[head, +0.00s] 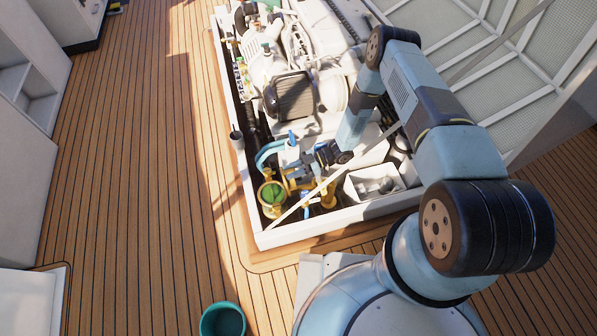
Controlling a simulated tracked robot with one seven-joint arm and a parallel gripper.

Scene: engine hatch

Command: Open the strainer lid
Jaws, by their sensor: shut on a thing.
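The strainer (272,193) stands in the near left corner of the engine hatch. It shows as a round brass rim with a green top or inside; I cannot tell whether this is its lid. My gripper (298,179) reaches down from the right to the brass fittings at the strainer's right side. It is small in the picture and appears shut on a brass part there. The fingertips and their exact contact are hard to make out, and my wrist hides part of the fittings.
Blue valve handles (305,205) and light blue hoses (268,153) crowd the strainer. A white box (371,184) sits to its right, and the engine (292,96) lies behind. A thin strut crosses the hatch corner. A teal bucket (223,320) stands on the deck.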

